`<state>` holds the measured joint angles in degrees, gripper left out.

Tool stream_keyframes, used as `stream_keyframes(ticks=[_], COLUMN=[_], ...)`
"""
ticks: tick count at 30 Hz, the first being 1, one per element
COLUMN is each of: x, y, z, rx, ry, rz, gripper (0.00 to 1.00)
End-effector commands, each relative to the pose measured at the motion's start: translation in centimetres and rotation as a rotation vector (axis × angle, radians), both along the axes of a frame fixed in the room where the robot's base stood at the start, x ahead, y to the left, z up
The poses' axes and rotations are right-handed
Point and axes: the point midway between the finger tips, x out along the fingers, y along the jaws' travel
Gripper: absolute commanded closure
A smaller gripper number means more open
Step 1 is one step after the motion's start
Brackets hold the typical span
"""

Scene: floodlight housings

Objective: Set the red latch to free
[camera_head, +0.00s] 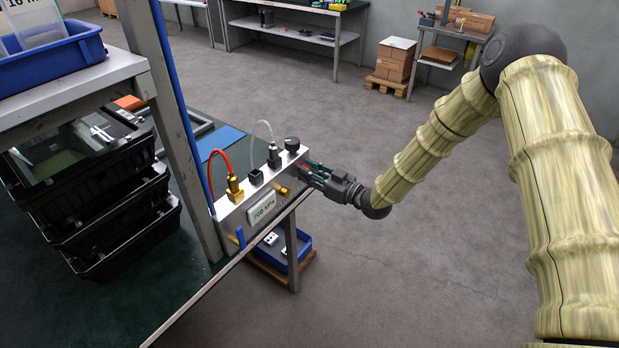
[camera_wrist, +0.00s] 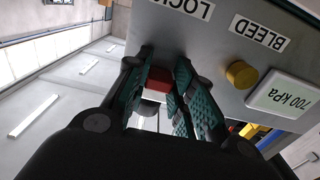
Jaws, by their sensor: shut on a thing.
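The grey valve box (camera_head: 233,217) stands at the edge of the green-topped bench. In the wrist view the red latch (camera_wrist: 158,79) shows between the teal finger pads, below an upside-down label beginning "LOCK" (camera_wrist: 186,8). My gripper (camera_head: 309,172) reaches the right end of the box's front face. It is shut on the red latch, as the wrist view (camera_wrist: 161,84) also shows. The fingers hide most of the latch and any marking for free, so I cannot tell its setting.
Beside the latch are a brass knob (camera_wrist: 240,74) under the "BLEED" label and a 700 kPa display (camera_head: 263,208). An orange hose (camera_head: 211,160) and a clear hose rise from the box top. Black crates (camera_head: 110,215) stand left. The floor to the right is clear.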

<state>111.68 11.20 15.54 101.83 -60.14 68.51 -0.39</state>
Motion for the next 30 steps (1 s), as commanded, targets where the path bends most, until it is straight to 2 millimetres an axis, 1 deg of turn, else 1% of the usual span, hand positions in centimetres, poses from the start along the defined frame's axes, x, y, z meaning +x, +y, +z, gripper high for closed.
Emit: stream_keyframes(ticks=[1,8,9,11,12,23,26,30], x=[0.0,0.1,0.1,0.1,0.1,-0.1,-0.4,-1.6], y=[0.0,0.0,0.0,0.0,0.0,-0.1,-0.6,-2.2], z=[0.4,0.5,0.5,0.5,0.5,0.4,0.3,0.3], rx=[0.002,0.004,0.005,0.005,0.004,0.003,0.003,0.004], ry=[-0.002,-0.004,-0.005,-0.005,-0.004,-0.002,-0.002,0.0], rz=[0.0,-0.001,-0.001,-0.001,0.0,0.001,0.0,0.0], gripper=[1.0,1.0,0.72,0.61,0.54,0.54,0.54,0.54])
